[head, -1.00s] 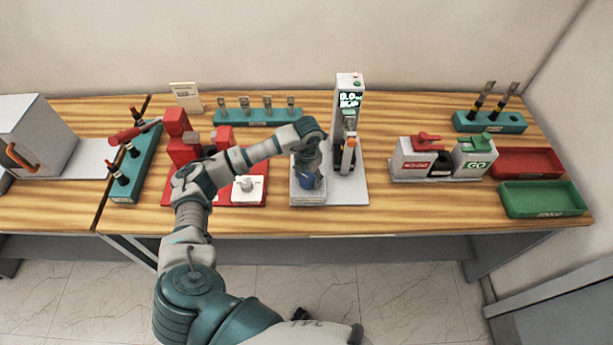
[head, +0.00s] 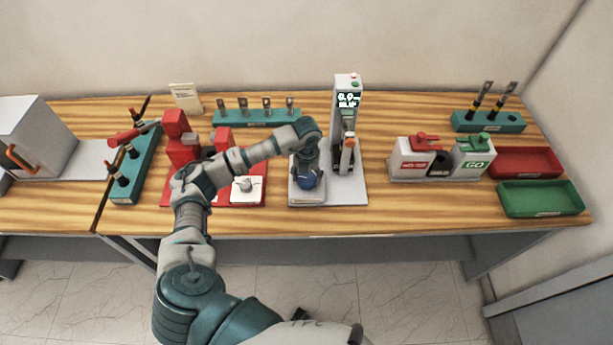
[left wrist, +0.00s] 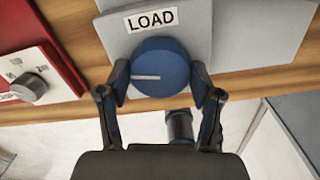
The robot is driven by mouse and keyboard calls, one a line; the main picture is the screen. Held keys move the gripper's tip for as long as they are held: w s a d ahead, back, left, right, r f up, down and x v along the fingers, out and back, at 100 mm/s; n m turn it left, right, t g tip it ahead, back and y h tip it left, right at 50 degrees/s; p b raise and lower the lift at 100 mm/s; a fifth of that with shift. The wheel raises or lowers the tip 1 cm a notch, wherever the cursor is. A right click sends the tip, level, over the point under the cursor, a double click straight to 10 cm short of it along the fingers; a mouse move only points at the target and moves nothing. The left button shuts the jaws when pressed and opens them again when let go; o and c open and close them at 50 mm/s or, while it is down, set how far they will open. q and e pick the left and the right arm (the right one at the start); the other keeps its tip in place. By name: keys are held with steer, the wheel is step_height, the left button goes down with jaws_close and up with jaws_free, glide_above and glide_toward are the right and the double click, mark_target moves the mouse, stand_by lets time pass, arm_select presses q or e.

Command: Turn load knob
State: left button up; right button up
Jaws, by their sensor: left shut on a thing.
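The blue load knob (left wrist: 160,68) sits on a grey panel under a "LOAD" label (left wrist: 151,19) in the left wrist view. Its white pointer line points left in that view. My left gripper (left wrist: 162,84) is shut on the knob, with one finger on each side. In the head view the knob (head: 305,181) shows only in part below my left gripper (head: 307,174), on the front left of the grey tester (head: 347,125). The tester's upright has a lit display, too small to read surely. My right gripper is not in view.
A red machine (head: 178,135) with a white dial panel (head: 247,189) stands left of the tester. A teal rack (head: 257,117) is behind.

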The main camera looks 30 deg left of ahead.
mark_target(306, 176)
arm_select(q)
steer(key=shift+w+a+r, duration=0.1)
steer(key=shift+w+r, duration=0.15)
steer(key=o, duration=1.1)
steer(key=shift+c, duration=0.2)
steer(key=shift+o, duration=0.4)
steer(key=shift+f, duration=0.25)
step_height(306, 176, up, 12)
steer(key=shift+a, duration=0.1)
